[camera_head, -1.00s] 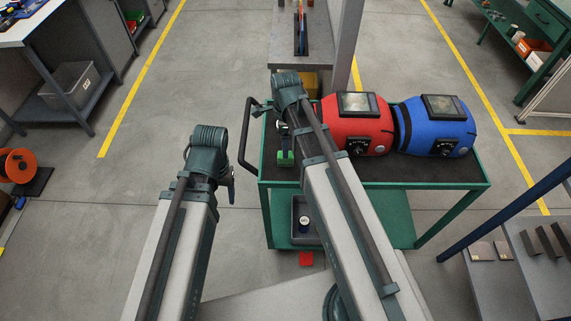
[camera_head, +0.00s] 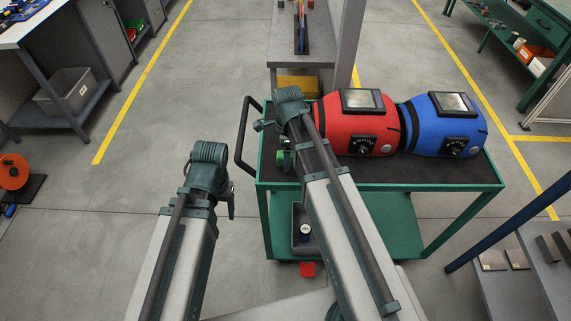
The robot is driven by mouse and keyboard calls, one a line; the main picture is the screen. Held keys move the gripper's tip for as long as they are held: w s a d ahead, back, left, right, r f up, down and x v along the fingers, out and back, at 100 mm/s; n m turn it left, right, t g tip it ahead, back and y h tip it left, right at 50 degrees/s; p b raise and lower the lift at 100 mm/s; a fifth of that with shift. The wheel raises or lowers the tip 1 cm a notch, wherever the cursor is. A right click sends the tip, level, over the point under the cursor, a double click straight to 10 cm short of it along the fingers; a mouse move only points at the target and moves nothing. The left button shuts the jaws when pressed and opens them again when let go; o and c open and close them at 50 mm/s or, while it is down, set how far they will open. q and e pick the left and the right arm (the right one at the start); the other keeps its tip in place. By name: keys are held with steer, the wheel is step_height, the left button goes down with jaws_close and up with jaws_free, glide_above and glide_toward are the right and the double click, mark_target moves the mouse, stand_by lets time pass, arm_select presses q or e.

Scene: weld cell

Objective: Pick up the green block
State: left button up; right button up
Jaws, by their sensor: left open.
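A small green thing (camera_head: 286,160), which looks like the green block, is on the dark top of the green cart (camera_head: 400,188), near its left end. My right arm and wrist partly cover it, so its full shape is hidden. My left gripper (camera_head: 231,203) is left of the cart, apart from it, and mostly hidden behind its own wrist; it is open, and I see nothing in it. My right arm reaches over the cart's left end, with its wrist just above the green thing in the picture. Its fingers are hidden, so its opening does not show.
A red welding helmet (camera_head: 352,134) and a blue one (camera_head: 444,134) fill the cart's middle and right. A black handle (camera_head: 240,145) juts from its left end. A grey bin (camera_head: 300,240) is on its lower shelf.

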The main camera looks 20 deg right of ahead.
steer(key=shift+f, duration=0.15)
jaws_close()
stand_by(0.4)
step_height(320, 180, up, 10)
steer(key=p, duration=1)
